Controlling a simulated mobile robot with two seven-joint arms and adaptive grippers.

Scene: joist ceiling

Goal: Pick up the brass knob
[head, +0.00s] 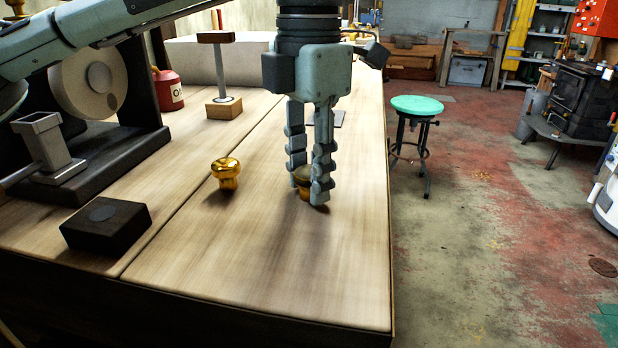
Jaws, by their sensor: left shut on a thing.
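Two brass-coloured knobs are on the wooden bench. The shiny gold knob (226,172) stands upright and free, left of my gripper. A duller brass knob (302,181) is between the fingertips of my left gripper (308,190), which points straight down and is shut on it. The fingers hide part of this knob. It is at or very near the bench top; I cannot tell if it touches. My right gripper is not in view.
A dark block (105,224) lies at the bench's front left, near a grinder-like machine (90,85). Behind are a post on a wooden base (223,107) and a red can (168,90). A green stool (416,106) stands to the right.

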